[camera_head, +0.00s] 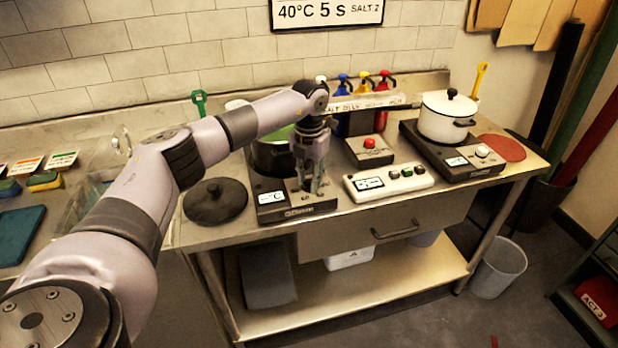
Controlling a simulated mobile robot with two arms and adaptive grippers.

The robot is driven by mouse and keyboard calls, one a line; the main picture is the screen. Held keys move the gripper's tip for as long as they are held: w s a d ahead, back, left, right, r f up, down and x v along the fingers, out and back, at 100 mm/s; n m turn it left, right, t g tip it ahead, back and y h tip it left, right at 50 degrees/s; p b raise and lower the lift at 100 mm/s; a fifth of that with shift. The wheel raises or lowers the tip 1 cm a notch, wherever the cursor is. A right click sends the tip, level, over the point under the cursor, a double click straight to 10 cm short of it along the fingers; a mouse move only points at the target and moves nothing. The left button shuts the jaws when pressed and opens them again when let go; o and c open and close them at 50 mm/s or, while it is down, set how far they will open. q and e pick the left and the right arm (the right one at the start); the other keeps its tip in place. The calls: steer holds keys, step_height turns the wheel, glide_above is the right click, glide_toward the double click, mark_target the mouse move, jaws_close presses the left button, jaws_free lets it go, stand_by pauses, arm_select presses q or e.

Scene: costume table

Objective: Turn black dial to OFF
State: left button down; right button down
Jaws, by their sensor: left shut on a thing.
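My left gripper (312,188) points down at the front of the left hot plate (297,210), its fingers closed around the spot right of that plate's small display (271,198). The fingers hide the black dial there, so its pointer and any OFF mark cannot be read. A dark pot (268,158) with green contents stands on this hot plate, partly behind my arm. My right gripper is out of view.
A black lid (215,201) lies left of the hot plate. A white control box (388,182) and a red-button box (369,150) stand right of it. A white lidded pot (446,116) sits on the right hot plate (461,163), which has a white dial (482,151).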

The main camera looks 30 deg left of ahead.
mark_target(309, 181)
arm_select(q)
steer(key=shift+w, duration=0.1)
steer(key=c, duration=1.3)
jaws_free()
steer(key=shift+r, duration=0.1)
step_height(309, 181, up, 12)
